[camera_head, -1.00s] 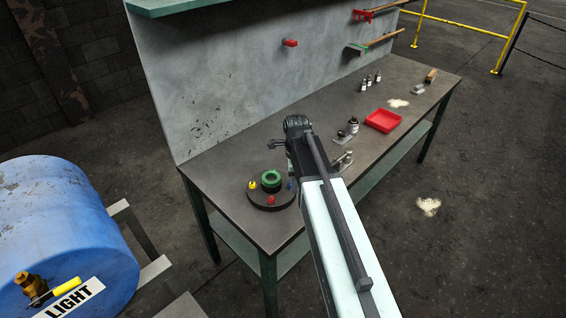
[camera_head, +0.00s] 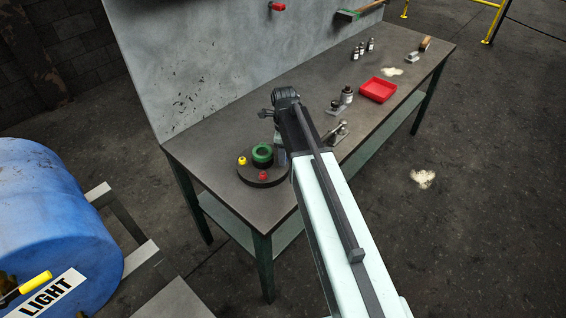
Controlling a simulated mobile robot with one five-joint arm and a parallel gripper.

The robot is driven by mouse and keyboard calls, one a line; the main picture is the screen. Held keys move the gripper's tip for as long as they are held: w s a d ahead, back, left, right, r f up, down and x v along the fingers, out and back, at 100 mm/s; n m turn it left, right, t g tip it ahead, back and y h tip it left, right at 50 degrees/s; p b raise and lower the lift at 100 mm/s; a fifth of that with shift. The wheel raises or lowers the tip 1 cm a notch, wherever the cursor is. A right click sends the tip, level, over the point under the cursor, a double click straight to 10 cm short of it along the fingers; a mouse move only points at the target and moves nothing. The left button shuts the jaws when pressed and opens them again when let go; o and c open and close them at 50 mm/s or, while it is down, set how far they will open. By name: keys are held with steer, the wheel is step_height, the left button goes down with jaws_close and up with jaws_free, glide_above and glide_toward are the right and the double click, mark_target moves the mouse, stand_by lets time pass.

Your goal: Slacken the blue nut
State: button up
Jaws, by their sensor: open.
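A round dark base (camera_head: 250,180) sits near the left end of the workbench. It bears a green ring (camera_head: 262,153), a yellow nut (camera_head: 242,161) on its left and a red nut (camera_head: 263,176) at its front. The blue nut cannot be made out; my arm covers the right side of the base, where it showed earlier. My gripper (camera_head: 280,156) points down at the right edge of the base, beside the green ring. It is open, but its fingertips are small and partly hidden by my arm. Contact with anything cannot be told.
The dark workbench (camera_head: 215,150) has a grey back panel (camera_head: 190,70). A metal fixture (camera_head: 337,133), small bottles (camera_head: 362,48) and a red tray (camera_head: 378,90) stand to the right. A blue drum (camera_head: 45,215) marked LIGHT is at left.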

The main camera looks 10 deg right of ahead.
steer(key=shift+f, duration=0.1)
jaws_close()
steer(key=shift+n, duration=0.3)
